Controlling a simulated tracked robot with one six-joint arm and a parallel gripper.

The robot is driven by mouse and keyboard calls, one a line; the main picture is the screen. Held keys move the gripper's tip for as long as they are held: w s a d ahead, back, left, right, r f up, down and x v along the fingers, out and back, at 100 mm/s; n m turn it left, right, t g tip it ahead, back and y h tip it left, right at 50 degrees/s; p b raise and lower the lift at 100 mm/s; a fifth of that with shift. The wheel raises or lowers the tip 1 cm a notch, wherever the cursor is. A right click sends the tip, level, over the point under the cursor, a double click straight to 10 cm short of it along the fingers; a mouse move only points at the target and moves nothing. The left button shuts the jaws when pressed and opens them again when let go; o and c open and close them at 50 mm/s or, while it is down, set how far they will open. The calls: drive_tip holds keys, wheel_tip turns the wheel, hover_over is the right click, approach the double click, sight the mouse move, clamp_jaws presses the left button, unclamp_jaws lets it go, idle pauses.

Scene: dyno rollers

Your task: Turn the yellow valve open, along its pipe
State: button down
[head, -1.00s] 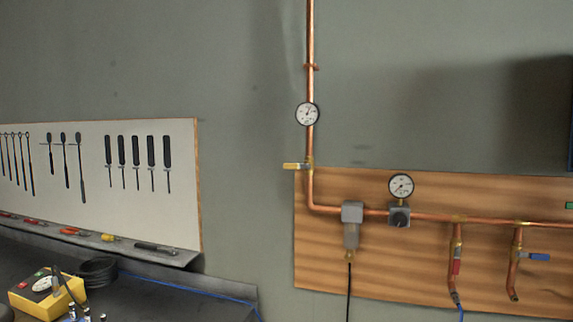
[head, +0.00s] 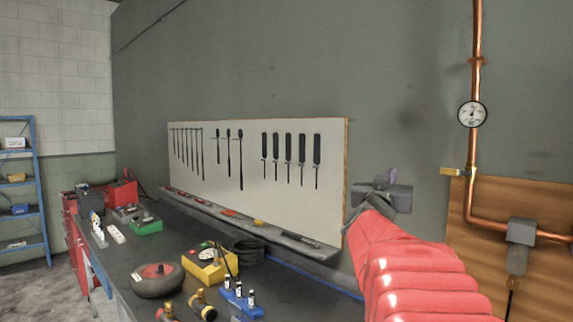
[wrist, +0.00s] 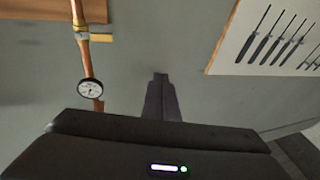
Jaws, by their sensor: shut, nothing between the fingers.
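The yellow valve handle (head: 453,171) sits on the vertical copper pipe (head: 477,70), below a round gauge (head: 472,114). The handle sticks out to the left, across the pipe. In the wrist view, which looks upside down, the handle (wrist: 98,38) points right from the pipe (wrist: 84,62). My gripper (head: 390,178) is left of the valve in the head view, apart from it. In the wrist view its dark fingers (wrist: 161,80) are together and empty, to the right of the pipe and gauge, with bare wall behind them.
A white tool board (head: 330,200) hangs left of my gripper. Below it a dark workbench (head: 130,260) holds a yellow box (head: 212,268) and other items. A wooden panel (head: 490,200) backs the lower pipework. The wall between board and pipe is bare.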

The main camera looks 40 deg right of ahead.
drive_tip(key=s+d+r+m+g+h, duration=0.2)
drive_tip(key=s+d+m+g+h, duration=0.1)
drive_tip(key=s+d+g, duration=0.2)
drive_tip(key=s+d, duration=0.2)
drive_tip(key=s, duration=0.1)
drive_tip(key=shift+d+m, duration=0.15)
drive_tip(key=shift+m, duration=0.15)
drive_tip(key=shift+r, duration=0.15)
wheel_tip(320, 180, up, 3)
hover_over(456, 172)
drive_tip(key=w+a, duration=0.2)
drive_tip(key=a, duration=0.1)
drive_tip(key=shift+w+f, duration=0.15)
drive_tip(key=shift+f, duration=1.75)
